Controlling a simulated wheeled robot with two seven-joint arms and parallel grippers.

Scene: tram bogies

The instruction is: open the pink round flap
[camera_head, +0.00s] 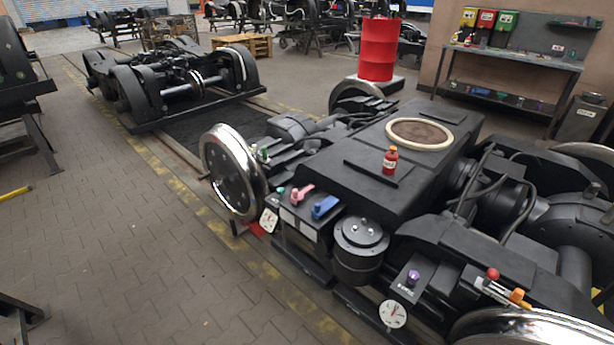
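A small pink part (302,194) sits on top of a black box at the near left side of the large black bogie (345,180). It looks like a slanted lever or raised handle; at this size I cannot tell whether it is a round flap or whether it is open. A blue part (325,207) is just right of it, and a small green knob (281,191) is just left of it. Neither of my grippers is in view.
A red bottle (390,160) stands on the bogie's top, near a cream ring (419,134). A black cylinder (361,242), a purple knob (413,277) and gauges (393,314) are nearer. A shiny wheel (233,171) stands left of the box. The paved floor (130,240) at left is mostly clear.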

